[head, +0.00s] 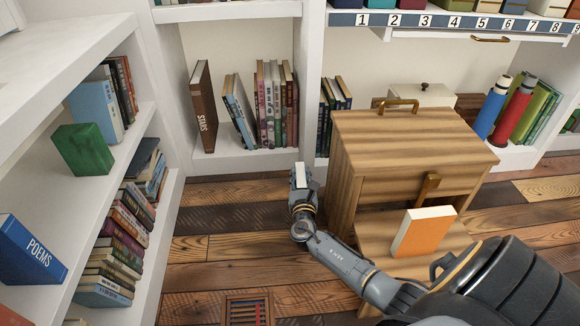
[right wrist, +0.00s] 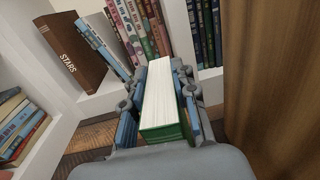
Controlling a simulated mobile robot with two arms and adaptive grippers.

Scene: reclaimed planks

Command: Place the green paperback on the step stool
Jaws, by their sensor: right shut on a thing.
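My right gripper (head: 303,182) is shut on a green paperback, whose white page edges (head: 300,176) show between the fingers in the head view. In the right wrist view the green paperback (right wrist: 160,105) stands between the two fingers (right wrist: 160,95), pages toward the camera, with green cover along its bottom and side. The wooden step stool (head: 405,125) stands just right of my right gripper. It has a high top and a lower front step (head: 378,232). The held book is apart from the stool. My left gripper is not in view.
An orange book (head: 424,232) lies on the lower step. Brass handles (head: 398,104) stand on the stool. A bookcase (head: 238,160) with several books, one titled STARS (head: 203,105), is behind. A left shelf holds a green book (head: 83,150) and a blue POEMS book (head: 30,250). A floor grate (head: 247,308) lies in front.

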